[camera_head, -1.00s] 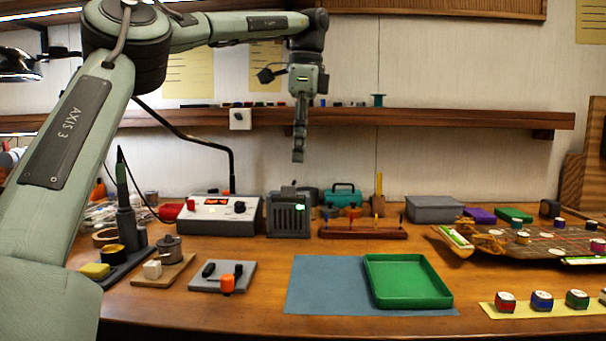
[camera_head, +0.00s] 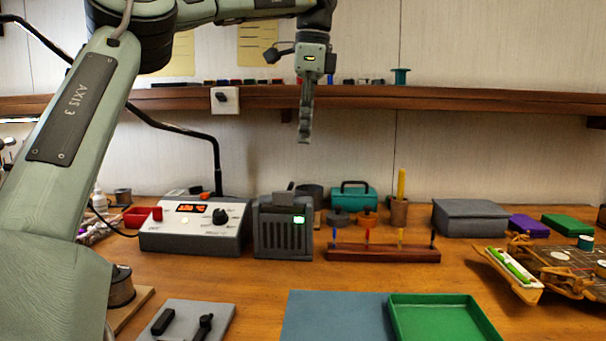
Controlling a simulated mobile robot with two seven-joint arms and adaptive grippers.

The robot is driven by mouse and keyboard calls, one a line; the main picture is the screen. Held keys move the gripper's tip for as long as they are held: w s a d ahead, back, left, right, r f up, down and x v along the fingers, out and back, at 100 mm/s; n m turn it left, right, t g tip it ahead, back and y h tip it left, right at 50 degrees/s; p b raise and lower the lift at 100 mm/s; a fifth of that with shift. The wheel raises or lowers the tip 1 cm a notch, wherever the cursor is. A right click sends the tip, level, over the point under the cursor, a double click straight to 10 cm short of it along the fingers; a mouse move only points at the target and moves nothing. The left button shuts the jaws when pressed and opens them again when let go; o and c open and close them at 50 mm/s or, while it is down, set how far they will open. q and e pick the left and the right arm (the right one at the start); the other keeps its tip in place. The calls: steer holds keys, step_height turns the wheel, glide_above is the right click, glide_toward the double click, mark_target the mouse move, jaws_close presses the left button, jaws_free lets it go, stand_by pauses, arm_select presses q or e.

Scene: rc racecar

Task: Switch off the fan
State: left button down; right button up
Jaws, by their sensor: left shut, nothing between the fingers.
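The fan looks to be the dark grey box (camera_head: 270,236) with a slotted front, standing on the bench near the middle. A small green light (camera_head: 299,219) glows at its upper right front. A grey raised piece (camera_head: 283,198) sits on its top; I cannot tell whether it is a switch. My left gripper (camera_head: 304,137) points down with its fingers shut and empty. In the picture it hangs above the fan, in front of the wall below the shelf, apart from the fan. My right gripper is not in view.
A white-and-grey control station (camera_head: 195,228) with a red display stands left of the fan. A wooden rack (camera_head: 383,255) with coloured pins is to its right. A shelf (camera_head: 450,100) runs behind, with a white switch box (camera_head: 224,100). A green tray (camera_head: 445,320) lies in front.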

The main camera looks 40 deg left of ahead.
arm_select(q)
steer(key=f, duration=0.6)
steer(key=a+f, duration=0.1)
steer(key=f, duration=0.2)
steer(key=shift+f, duration=0.4)
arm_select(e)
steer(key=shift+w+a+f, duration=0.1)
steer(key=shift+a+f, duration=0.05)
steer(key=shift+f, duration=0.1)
arm_select(q)
steer(key=shift+s, duration=0.1)
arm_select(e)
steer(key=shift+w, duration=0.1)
